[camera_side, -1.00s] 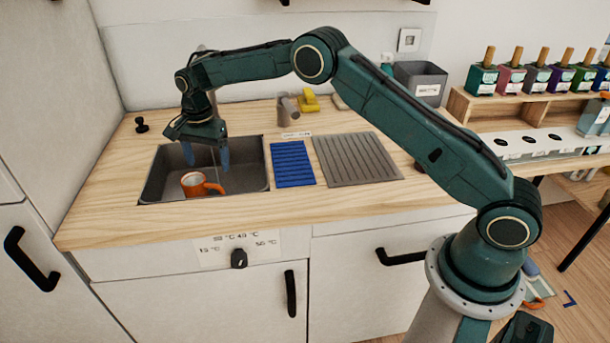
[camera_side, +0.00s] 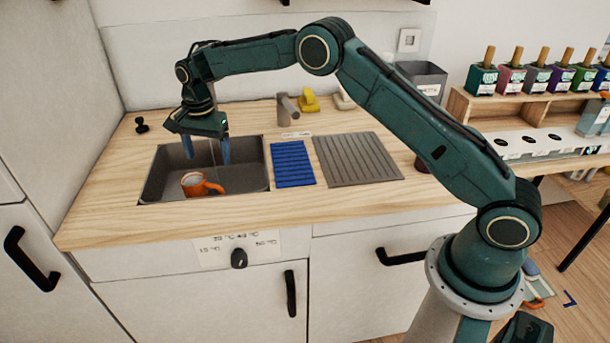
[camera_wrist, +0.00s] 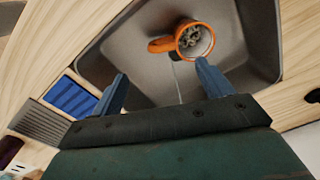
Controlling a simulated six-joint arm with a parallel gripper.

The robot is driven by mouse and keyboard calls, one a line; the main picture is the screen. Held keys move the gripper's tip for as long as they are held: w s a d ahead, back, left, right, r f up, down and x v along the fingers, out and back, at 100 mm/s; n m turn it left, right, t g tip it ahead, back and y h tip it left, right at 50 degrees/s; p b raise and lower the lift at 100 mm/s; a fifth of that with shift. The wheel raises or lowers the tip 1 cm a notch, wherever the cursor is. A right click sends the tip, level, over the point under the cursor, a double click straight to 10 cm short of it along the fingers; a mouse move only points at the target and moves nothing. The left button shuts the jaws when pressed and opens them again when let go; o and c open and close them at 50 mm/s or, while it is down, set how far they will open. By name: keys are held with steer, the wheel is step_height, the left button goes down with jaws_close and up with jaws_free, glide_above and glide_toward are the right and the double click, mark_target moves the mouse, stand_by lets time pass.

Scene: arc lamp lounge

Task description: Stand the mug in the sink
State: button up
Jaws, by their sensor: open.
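The orange mug (camera_side: 193,186) stands on the floor of the grey sink (camera_side: 250,178). It looks upright, with its handle to the right in the side view. In the wrist view the mug (camera_wrist: 181,50) shows its open mouth, pale inside with something dark and patterned in it. The sink (camera_wrist: 145,45) surrounds it. My gripper (camera_side: 206,150) is open above the sink, higher than the mug, with nothing between its blue fingers. In the wrist view the mug lies beyond my gripper (camera_wrist: 161,72), apart from the fingertips.
A blue ribbed mat (camera_side: 292,164) and a grey ribbed drainer (camera_side: 357,160) lie right of the sink. A grey bin (camera_side: 422,80) is at the back right. The wooden counter in front of the sink is clear.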

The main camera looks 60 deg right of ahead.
steer(key=s+d+r+n+t, duration=0.1)
steer(key=s+d+r+n, duration=0.15)
steer(key=s+r, duration=0.6)
steer(key=s+d+r+n+t, duration=0.1)
steer(key=s+r+n, duration=0.3)
steer(key=s, duration=0.9)
steer(key=s+d+r+n+t, duration=0.1)
steer(key=s+d+r+n, duration=0.15)
steer(key=s+r, duration=0.65)
steer(key=s+f+n+t, duration=0.2)
steer(key=s+f+n, duration=0.1)
steer(key=s, duration=1)
steer(key=shift+s+n, duration=0.3)
steer(key=shift+n, duration=0.4)
steer(key=shift+d, duration=0.1)
